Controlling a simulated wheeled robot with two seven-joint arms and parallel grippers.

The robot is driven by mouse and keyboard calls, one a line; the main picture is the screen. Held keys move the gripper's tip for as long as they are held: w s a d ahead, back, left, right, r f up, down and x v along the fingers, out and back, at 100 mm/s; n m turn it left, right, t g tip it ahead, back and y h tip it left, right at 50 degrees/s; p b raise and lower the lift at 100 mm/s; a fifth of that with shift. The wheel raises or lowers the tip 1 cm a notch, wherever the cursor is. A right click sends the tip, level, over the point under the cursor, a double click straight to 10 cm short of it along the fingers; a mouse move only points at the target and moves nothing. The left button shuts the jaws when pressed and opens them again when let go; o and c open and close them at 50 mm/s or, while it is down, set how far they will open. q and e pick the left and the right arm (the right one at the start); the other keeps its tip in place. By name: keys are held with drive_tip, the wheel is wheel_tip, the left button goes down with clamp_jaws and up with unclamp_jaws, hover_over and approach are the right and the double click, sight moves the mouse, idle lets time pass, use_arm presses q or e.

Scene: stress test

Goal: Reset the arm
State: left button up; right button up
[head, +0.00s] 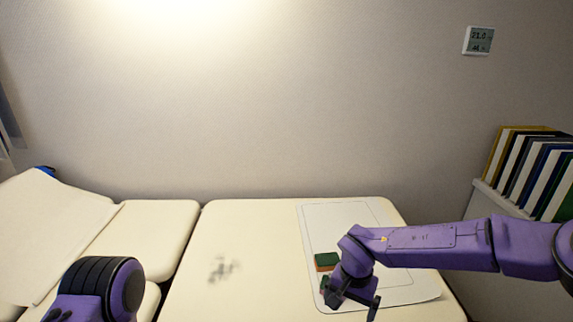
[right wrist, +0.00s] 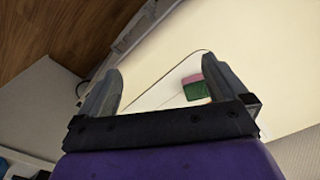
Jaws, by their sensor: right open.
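My right arm comes in from the right in the head view, and its gripper (head: 350,298) hangs over the white mat on the padded table. In the right wrist view the gripper (right wrist: 165,90) has its two fingers spread wide with nothing between them. A small green and red block (head: 326,261) lies on the mat just left of my right gripper. It also shows in the right wrist view as a green and pink block (right wrist: 195,88), beyond the fingers. My left gripper is out of view; only a purple left arm link shows at lower left.
The white mat (head: 318,225) lies on the cream padded table (head: 250,225). A dark smudge (head: 222,269) marks the table's middle. Folders (head: 535,165) stand on a shelf at right. A small display (head: 478,40) hangs on the wall. The table left of the mat is clear.

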drive_tip(key=s+d+f+m+t+h, duration=0.5)
drive_tip(key=d+f, duration=0.3)
drive_tip(key=f, duration=0.3)
drive_tip(key=s+d+f+n, duration=0.1)
drive_tip(key=s+d+f, duration=0.1)
drive_tip(key=s, duration=0.6)
drive_tip(key=s+d+f+n+g+y, duration=0.1)
drive_tip(key=s+d+f, duration=0.2)
drive_tip(key=s, duration=0.5)
drive_tip(key=s+d+f+n+g, duration=0.1)
drive_tip(key=s+f, duration=0.3)
drive_tip(key=s, duration=0.4)
drive_tip(key=shift+d+n+y, duration=0.4)
drive_tip(key=shift+d+n, duration=0.2)
drive_tip(key=shift+d, duration=0.05)
